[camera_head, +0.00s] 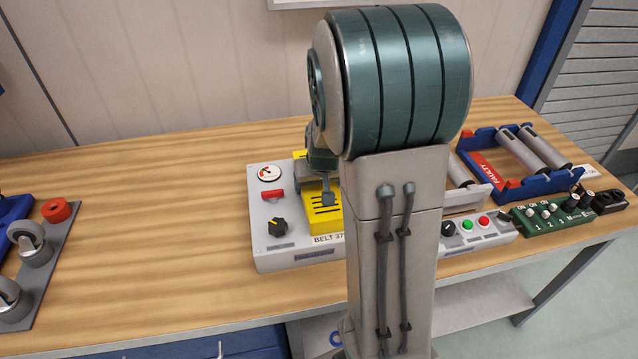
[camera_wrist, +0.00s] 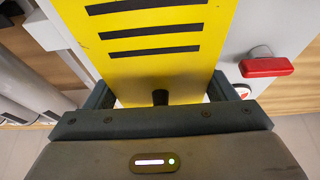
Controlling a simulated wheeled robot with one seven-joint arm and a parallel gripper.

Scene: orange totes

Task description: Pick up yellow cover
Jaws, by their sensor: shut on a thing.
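The yellow cover (camera_head: 323,219) has black slots and sits on the grey control box (camera_head: 264,248) labelled "BELT 37" on the wooden bench. Much of it is hidden behind my arm in the head view. In the wrist view the yellow cover (camera_wrist: 150,45) fills the top middle. My gripper (camera_wrist: 160,97) is shut on the cover, with a finger on each side of it. In the head view my gripper (camera_head: 327,190) is partly hidden at the cover. I cannot tell whether the cover is lifted off the box.
The box carries a red switch (camera_head: 273,194), a gauge (camera_head: 269,173) and a black knob (camera_head: 278,227). To the right are a blue "FAULTY" roller frame (camera_head: 500,189), a button panel (camera_head: 486,233) and a green switch board (camera_head: 553,212). Casters (camera_head: 33,249) lie far left. Bench between is clear.

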